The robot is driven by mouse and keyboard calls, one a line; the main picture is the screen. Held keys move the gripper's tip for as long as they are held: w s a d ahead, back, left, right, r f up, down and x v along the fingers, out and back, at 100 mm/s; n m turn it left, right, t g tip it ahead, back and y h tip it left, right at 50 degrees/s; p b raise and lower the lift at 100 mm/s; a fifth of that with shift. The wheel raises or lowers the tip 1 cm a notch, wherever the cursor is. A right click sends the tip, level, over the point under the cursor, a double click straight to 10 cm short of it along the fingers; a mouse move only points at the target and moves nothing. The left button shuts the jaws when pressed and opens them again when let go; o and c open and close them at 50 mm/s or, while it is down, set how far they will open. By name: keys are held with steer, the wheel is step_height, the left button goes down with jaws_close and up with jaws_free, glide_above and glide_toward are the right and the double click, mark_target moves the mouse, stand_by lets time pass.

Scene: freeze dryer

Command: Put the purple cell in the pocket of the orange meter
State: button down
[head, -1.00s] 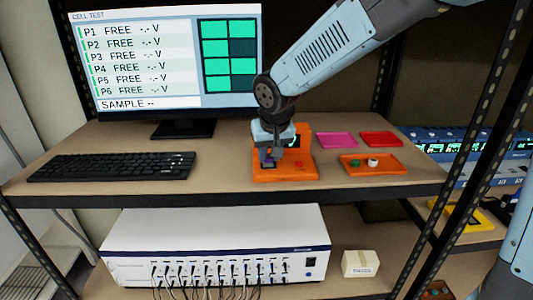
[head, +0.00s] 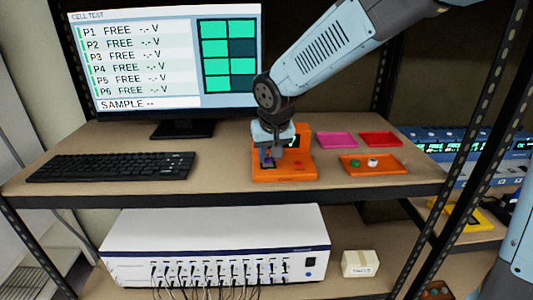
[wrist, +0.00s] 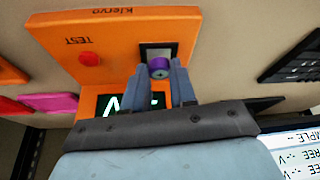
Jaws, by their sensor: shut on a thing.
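The orange meter (head: 302,168) stands on the upper shelf, right of the monitor. In the wrist view the meter (wrist: 108,58) shows a red button, the word TEST, a dark screen and a dark square pocket (wrist: 150,48) with a pale rim. The purple cell (wrist: 159,67) is between the fingertips of my gripper (wrist: 170,72), which is shut on it. The cell is at the pocket and overlaps its lower part in this view. I cannot tell whether it is inside or just above. In the head view my gripper (head: 268,159) is low over the meter's left part.
An orange tray (head: 393,167) with a green and a white cell lies right of the meter. A magenta tray (head: 336,140) and a red tray (head: 381,139) lie behind it. A keyboard (head: 110,166) and a monitor (head: 170,60) stand to the left.

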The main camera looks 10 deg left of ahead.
steer(key=shift+f, duration=0.4)
